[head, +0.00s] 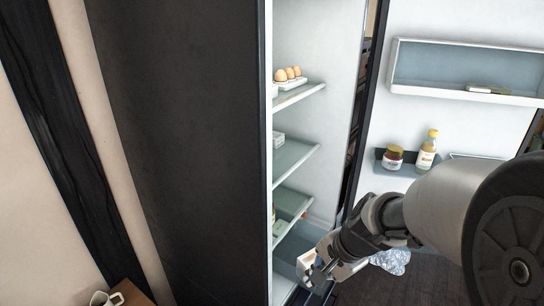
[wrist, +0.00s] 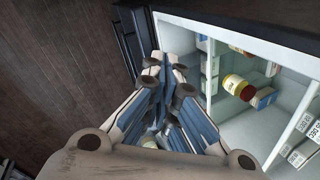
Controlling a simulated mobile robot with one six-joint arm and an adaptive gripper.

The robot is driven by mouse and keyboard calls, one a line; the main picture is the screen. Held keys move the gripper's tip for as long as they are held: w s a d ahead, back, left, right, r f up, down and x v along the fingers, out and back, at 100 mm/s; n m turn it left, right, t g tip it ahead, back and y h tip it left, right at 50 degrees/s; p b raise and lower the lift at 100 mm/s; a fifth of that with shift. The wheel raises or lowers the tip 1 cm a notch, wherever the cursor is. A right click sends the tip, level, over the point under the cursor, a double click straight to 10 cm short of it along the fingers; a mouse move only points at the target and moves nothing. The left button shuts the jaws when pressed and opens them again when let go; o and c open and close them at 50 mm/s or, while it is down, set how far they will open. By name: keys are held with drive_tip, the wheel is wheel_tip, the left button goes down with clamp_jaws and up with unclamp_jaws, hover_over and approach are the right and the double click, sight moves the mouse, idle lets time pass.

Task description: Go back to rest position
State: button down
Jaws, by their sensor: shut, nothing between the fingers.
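My gripper (head: 313,274) is at the lower middle of the head view, in front of the lower part of the open fridge (head: 337,130). In the wrist view my gripper (wrist: 165,75) points away from the camera beside the edge of the fridge interior. Its fingers are together and hold nothing. My arm reaches in from the right of the head view and hides part of the fridge door.
The open fridge door (head: 460,118) is on the right, with a jar (head: 393,158) and a bottle (head: 427,151) on its shelf. Eggs (head: 288,74) sit on an upper fridge shelf. A dark panel (head: 180,150) stands left. A white mug (head: 106,299) is bottom left.

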drive_tip(key=s+d+r+n+h, duration=0.1)
drive_tip(key=s+r+n, duration=0.4)
drive_tip(key=s, duration=0.5)
drive_tip(key=s+d+r+n+t+h, duration=0.1)
drive_tip(key=s+d+r+n+h, duration=0.1)
drive_tip(key=s+r+n, duration=0.4)
drive_tip(key=s, duration=0.4)
drive_tip(key=shift+d+r+n, duration=0.3)
drive_tip(key=shift+d, duration=0.05)
